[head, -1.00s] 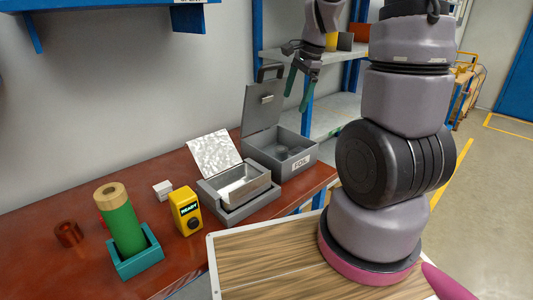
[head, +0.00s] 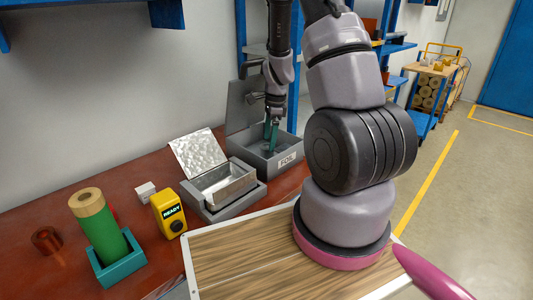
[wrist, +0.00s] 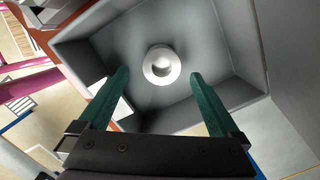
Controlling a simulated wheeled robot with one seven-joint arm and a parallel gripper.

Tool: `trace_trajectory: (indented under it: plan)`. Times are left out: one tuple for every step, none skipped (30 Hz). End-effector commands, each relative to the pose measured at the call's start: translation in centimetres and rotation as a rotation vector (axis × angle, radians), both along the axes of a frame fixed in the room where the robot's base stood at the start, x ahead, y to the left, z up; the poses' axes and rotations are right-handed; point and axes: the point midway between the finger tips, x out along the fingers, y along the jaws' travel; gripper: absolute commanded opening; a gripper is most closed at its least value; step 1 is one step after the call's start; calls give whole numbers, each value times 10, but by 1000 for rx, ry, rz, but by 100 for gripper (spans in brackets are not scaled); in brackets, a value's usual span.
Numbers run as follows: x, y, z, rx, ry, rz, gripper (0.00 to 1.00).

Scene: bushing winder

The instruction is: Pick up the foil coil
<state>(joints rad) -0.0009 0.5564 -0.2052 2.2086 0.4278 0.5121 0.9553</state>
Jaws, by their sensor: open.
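The foil coil (wrist: 161,66) is a small silvery ring-shaped roll on the floor of the grey box (wrist: 240,92), seen from above in the wrist view. In the head view the box (head: 262,166) has a FOIL label on its front and its lid stands open at the back. My gripper (wrist: 158,78) is open, its green fingers pointing down into the box on either side of the coil but apart from it. In the head view my gripper (head: 272,140) is over the box, and the coil is hard to make out there.
Left of the foil box is a grey tray (head: 215,214) holding a metal pan with a shiny sheet. A yellow READY device (head: 168,213), a white block (head: 146,191) and a green cylinder (head: 104,235) in a teal holder stand further left. The box walls surround the fingers closely.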

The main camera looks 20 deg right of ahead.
Motion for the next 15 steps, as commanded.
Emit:
trace_trajectory:
  plan:
    - [0,2,-9,1,4,0,99]
    - [1,3,-13,1,4,1,99]
    - [2,5,-20,1,5,1,99]
    - [3,7,-24,1,4,1,99]
    - [3,7,-28,1,4,1,99]
    - [3,7,-33,1,4,0,99]
    - [3,8,-37,1,3,-1,99]
    - [4,9,-39,2,3,0,99]
    - [4,9,-41,0,2,1,99]
    - [4,9,-42,0,1,1,99]
    - [4,9,-43,0,1,1,99]
    - [4,9,-44,0,1,2,99]
    - [4,9,-43,0,0,2,99]
    - [4,9,-43,0,0,2,99]
    - [4,9,-43,0,0,2,99]
